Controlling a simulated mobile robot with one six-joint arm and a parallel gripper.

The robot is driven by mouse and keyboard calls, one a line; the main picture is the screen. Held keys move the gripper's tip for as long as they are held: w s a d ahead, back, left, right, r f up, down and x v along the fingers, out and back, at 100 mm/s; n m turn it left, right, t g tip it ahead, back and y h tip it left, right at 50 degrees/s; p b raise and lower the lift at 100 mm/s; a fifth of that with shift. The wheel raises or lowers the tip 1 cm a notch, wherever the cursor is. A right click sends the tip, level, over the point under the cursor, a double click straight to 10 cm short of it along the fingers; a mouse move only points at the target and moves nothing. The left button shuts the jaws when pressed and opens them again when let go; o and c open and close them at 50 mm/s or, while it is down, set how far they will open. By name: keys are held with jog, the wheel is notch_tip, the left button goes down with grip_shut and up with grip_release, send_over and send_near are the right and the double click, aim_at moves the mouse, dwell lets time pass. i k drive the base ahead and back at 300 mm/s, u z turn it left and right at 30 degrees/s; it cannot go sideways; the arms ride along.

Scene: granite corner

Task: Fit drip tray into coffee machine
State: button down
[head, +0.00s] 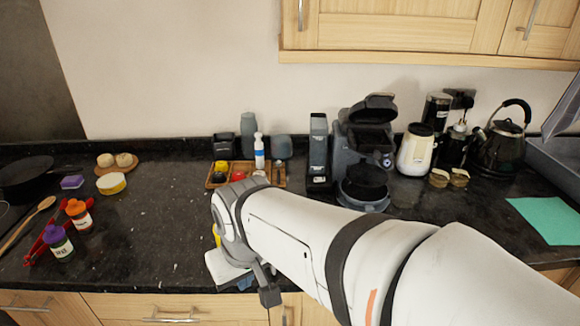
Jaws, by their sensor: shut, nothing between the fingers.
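The dark grey coffee machine (345,152) stands on the counter against the back wall, right of centre, with its top lid raised. A black rounded part (366,180) sits low at its front, over a grey rounded base; I cannot tell whether this is the drip tray or part of the machine. No separate drip tray can be made out for sure. My gripper (268,292) is shut and empty, near the counter's front edge, left of and nearer than the machine. My arm hides the counter between them.
A wooden tray (208,184) with small containers stands left of the machine. A white jar (416,150) and a black kettle (502,148) stand right. A white cloth-like item (222,268) lies by my gripper. Spice jars (78,214) are at left. The counter (150,235) is clear at centre-left.

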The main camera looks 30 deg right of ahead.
aim_at(367, 198)
jog(key=u, duration=0.15)
jog(key=k, duration=1.15)
jog(key=z, duration=1.1)
jog(key=i, duration=1)
jog(key=z, duration=0.05)
